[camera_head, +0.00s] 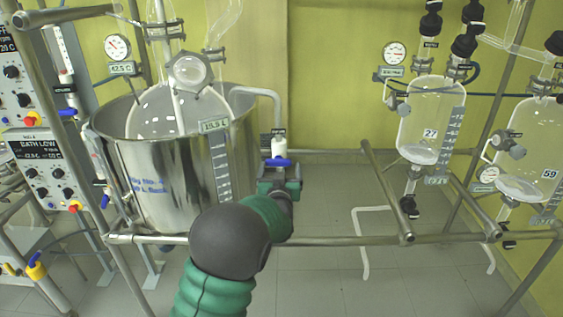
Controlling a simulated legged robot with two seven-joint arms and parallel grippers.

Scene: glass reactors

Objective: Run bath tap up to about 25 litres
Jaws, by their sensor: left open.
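The steel bath (150,185) stands at the left, with a round glass vessel (160,112) inside it. A level scale (221,170) runs down its right side, below a small litre display (214,125) whose digits I cannot read surely. A curved pipe (262,92) leads from the bath rim to the bath tap (279,147), which has a white body and a blue lever (278,162) lying crosswise. My left gripper (279,182) is open just below the lever in the picture; I cannot tell whether it touches. My arm hides part of the bath's lower right. My right gripper is not in view.
A horizontal steel rail (330,241) crosses in front of the bath. Two glass vessels (418,135) (530,160) hang on a frame at the right. Control boxes (40,165) with knobs stand at the far left. The floor between the bath and right frame looks mostly clear.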

